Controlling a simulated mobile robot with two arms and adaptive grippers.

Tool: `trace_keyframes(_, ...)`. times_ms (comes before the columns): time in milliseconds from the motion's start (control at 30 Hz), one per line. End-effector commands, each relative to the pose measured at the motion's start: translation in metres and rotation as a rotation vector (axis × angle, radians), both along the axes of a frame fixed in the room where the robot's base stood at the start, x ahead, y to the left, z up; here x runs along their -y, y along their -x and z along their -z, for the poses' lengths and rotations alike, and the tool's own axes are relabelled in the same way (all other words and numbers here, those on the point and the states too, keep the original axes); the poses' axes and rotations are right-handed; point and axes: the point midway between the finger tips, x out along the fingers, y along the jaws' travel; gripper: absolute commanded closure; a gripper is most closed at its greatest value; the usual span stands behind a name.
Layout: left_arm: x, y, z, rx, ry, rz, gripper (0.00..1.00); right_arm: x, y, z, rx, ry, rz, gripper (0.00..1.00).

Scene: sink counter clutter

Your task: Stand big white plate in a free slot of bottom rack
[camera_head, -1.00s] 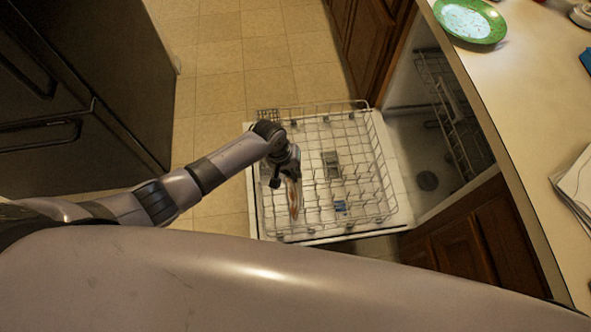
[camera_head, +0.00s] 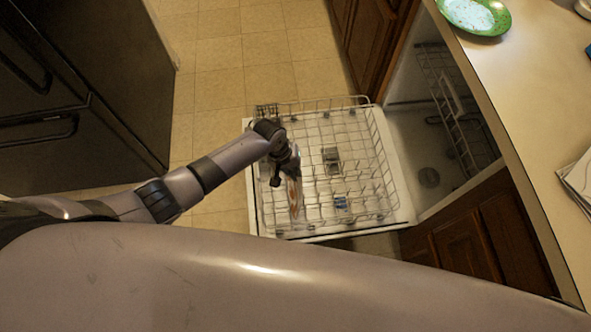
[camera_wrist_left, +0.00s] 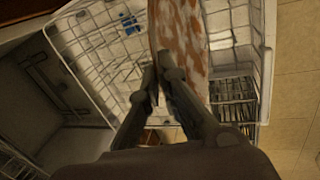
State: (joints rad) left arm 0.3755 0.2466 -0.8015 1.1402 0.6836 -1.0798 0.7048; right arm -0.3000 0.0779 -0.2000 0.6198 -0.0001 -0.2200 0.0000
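The big plate (camera_head: 294,196), white with rust-brown patterning, is seen nearly edge-on, standing roughly upright over the near left part of the bottom rack (camera_head: 386,178). My left gripper (camera_head: 284,170) is at its upper edge. In the left wrist view, the fingers (camera_wrist_left: 159,80) are close together with the plate (camera_wrist_left: 190,35) between them, so it looks gripped. The white wire rack also shows there (camera_wrist_left: 88,60). I cannot tell whether the plate's lower edge touches the rack or sits between tines. My right gripper is not in view.
The rack is pulled out over the open dishwasher door (camera_head: 405,205). A small blue item (camera_head: 341,202) lies in the rack. A cutlery basket (camera_head: 267,111) is at its far left corner.

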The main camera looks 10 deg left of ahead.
Motion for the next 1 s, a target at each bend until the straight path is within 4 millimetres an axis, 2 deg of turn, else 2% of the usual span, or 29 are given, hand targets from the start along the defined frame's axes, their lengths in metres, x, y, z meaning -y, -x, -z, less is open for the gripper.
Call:
trace_keyframes(433,0.0008,-0.0013,0.0036,0.002,0.003,-0.001,1.0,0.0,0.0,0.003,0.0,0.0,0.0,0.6)
trace_keyframes(500,0.0007,-0.0014,0.003,0.003,0.002,0.0,0.93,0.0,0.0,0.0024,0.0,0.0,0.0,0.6)
trace_keyframes(800,0.0,-0.0005,0.004,0.001,0.001,0.0,0.73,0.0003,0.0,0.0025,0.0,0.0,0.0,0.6)
trace_keyframes(1000,-0.0002,-0.0002,0.0043,0.0,0.0,0.0,0.72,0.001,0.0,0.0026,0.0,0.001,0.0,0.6)
